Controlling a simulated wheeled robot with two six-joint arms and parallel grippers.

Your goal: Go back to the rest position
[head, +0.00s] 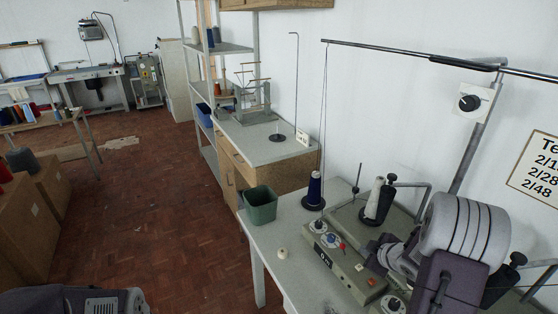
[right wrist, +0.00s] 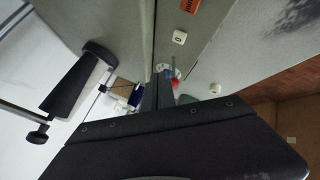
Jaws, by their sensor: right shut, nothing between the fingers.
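My right arm reaches in from the right in the head view, over the machine on the white table. My right gripper (head: 372,246) is dark, small and partly hidden among the machine parts. In the right wrist view its two fingers (right wrist: 158,92) are together with nothing between them. They point toward the knobs of the grey control box (head: 345,268). A red knob (head: 342,246) lies close beyond the fingertips; it also shows in the right wrist view (right wrist: 174,82). I cannot tell whether they touch. My left gripper is out of view.
On the white table (head: 290,262) stand a green bin (head: 260,205), a dark blue thread cone (head: 314,190) and a white cone (head: 374,198). A thread stand pole (head: 465,150) rises behind. Brown cartons (head: 28,222) stand at left. The wooden floor (head: 165,210) between is open.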

